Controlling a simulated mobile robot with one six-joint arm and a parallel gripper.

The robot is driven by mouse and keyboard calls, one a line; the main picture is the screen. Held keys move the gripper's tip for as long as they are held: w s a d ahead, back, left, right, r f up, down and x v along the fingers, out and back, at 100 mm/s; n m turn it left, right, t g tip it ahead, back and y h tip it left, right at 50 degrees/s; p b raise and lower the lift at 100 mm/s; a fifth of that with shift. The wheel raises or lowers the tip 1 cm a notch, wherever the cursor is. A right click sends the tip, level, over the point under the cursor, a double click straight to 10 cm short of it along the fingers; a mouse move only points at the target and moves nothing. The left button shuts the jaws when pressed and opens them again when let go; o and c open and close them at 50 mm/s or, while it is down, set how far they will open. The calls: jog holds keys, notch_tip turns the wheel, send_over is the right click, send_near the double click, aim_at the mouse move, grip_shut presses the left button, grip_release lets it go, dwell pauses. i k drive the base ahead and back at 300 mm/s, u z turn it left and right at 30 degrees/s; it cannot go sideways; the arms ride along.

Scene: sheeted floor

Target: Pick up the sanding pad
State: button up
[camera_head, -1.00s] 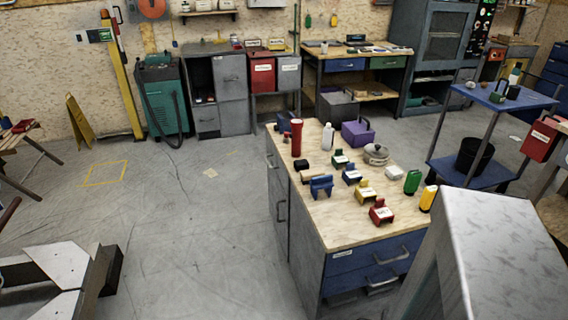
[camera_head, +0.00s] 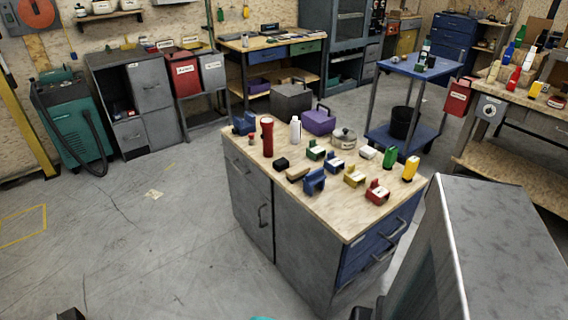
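No item is clearly recognisable as the sanding pad at this size. Small candidates on the wood-topped workbench (camera_head: 330,222) are a black block (camera_head: 281,163), a tan piece (camera_head: 298,173) beside it and a whitish block (camera_head: 368,153) farther right. The black block and tan piece lie near the left edge of the top, close to a blue holder (camera_head: 314,181). My gripper is not in view, so whether it is open or shut does not show.
The bench top also carries a red torch (camera_head: 267,137), a white bottle (camera_head: 295,130), a purple box (camera_head: 319,120), a round metal item (camera_head: 343,138) and green and yellow containers. A blue trolley (camera_head: 417,68) stands behind.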

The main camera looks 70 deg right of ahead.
aim_at(279, 164)
jog(key=z, duration=0.7)
jog(key=i, duration=0.95)
jog(key=z, duration=0.5)
